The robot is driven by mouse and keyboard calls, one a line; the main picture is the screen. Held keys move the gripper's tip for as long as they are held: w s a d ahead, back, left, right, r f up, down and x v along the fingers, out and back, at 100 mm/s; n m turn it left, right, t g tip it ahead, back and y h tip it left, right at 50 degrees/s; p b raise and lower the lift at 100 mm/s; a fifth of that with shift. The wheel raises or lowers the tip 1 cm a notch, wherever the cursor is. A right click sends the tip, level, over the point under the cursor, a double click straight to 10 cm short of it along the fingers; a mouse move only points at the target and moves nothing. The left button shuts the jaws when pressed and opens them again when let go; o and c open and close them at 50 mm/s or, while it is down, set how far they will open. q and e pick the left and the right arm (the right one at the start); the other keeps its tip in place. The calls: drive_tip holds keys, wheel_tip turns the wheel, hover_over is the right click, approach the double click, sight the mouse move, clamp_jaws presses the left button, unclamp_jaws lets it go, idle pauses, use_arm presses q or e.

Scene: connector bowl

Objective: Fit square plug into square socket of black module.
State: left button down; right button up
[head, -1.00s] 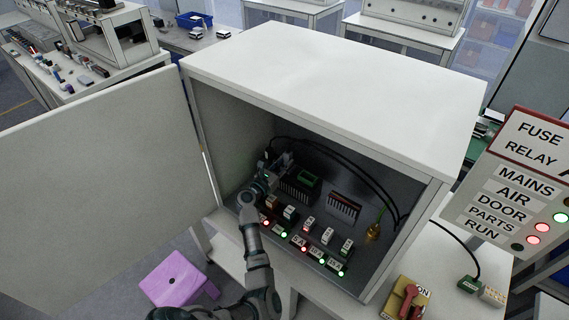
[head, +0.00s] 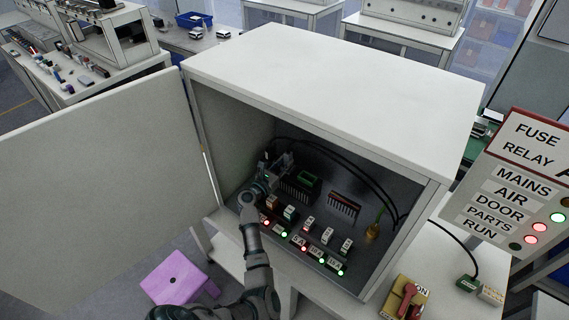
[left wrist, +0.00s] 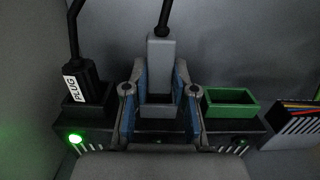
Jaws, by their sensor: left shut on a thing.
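The black module (head: 296,193) sits deep inside the open cabinet, toward its left. In the left wrist view its front (left wrist: 95,132) carries several sockets in a row. A grey square plug (left wrist: 163,58) with a black cable stands upright between the blue-padded fingers of my left gripper (left wrist: 160,76), which is shut on it. The plug's lower end is at the mouth of the middle grey socket (left wrist: 158,112); how deep it sits I cannot tell. In the head view my left gripper (head: 270,176) is small and partly hidden. My right gripper is out of view.
A black plug labelled PLUG (left wrist: 86,84) stands in the left socket, above a lit green lamp (left wrist: 75,138). The green socket (left wrist: 230,100) at right is empty. Relays (head: 310,223) line the cabinet front. The open door (head: 100,180) flanks my arm on the left.

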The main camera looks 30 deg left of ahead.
use_arm(q)
drive_tip(key=shift+f+b, duration=0.5)
drive_tip(key=shift+f, duration=0.7)
drive_tip(key=c, duration=0.9)
unclamp_jaws()
drive_tip(key=shift+c, duration=0.2)
drive_tip(key=shift+o, duration=0.4)
drive_tip(key=shift+d, duration=0.1)
drive_tip(key=s, duration=1)
drive_tip(key=shift+s+a+f, duration=0.4)
drive_tip(key=shift+s+r, duration=0.1)
drive_tip(key=shift+s, duration=0.45)
